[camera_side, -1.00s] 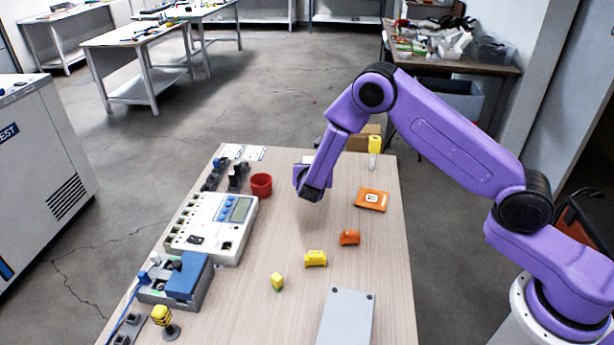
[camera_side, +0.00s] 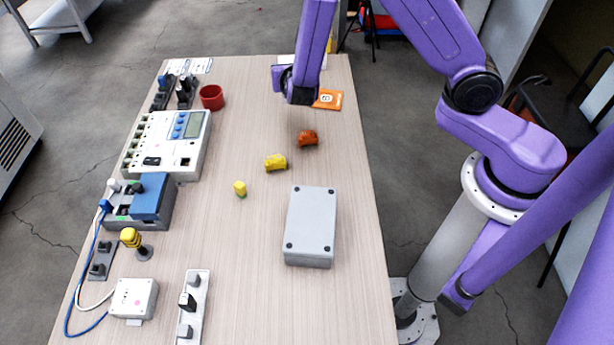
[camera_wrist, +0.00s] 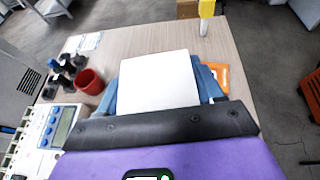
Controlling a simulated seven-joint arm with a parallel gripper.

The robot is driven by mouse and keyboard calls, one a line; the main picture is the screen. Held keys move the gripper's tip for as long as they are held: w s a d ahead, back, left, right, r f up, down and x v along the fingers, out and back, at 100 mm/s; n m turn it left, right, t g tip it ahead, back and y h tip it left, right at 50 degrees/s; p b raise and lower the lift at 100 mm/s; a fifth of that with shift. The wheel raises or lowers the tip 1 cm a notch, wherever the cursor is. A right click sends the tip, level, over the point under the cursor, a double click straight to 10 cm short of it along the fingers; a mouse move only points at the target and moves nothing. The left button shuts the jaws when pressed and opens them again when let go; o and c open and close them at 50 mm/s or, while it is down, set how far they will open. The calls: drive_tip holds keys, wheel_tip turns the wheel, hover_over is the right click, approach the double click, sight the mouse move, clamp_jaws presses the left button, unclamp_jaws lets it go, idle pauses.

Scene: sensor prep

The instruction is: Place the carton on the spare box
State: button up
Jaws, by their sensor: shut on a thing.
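The carton (camera_wrist: 158,82) is a white, flat-faced block between the blue fingers of my gripper (camera_wrist: 160,90) in the wrist view. My gripper is shut on it. In the side view my gripper (camera_side: 284,78) is over the far part of the table, beside the orange packet. There the carton is mostly hidden behind the gripper and arm; a white edge shows at its far side. The spare box, seemingly the grey box with dark corner screws (camera_side: 311,222), lies on the near right of the table. Its top is bare, and my gripper is well away from it.
A red cup (camera_side: 212,97), a white meter (camera_side: 165,140) and a blue-grey module (camera_side: 145,203) line the left. An orange packet (camera_side: 328,99) lies by my gripper. Small orange (camera_side: 307,138) and yellow (camera_side: 276,163) parts lie between gripper and grey box.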

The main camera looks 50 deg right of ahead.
drive_tip(key=s+a+r+n+t+y, duration=0.2)
drive_tip(key=s+a+n+y, duration=1.05)
drive_tip(key=s+a, duration=0.7)
wheel_tip(320, 180, down, 8)
drive_tip(key=a+y, duration=0.1)
drive_tip(key=shift+w, duration=0.25)
drive_tip(key=shift+f, duration=0.1)
drive_tip(key=o, duration=1.1)
drive_tip(key=shift+m, duration=0.25)
drive_tip(key=v, duration=0.7)
drive_tip(key=shift+s+d+r, duration=0.15)
drive_tip(key=shift+d+r, duration=0.05)
drive_tip(key=shift+r, duration=0.15)
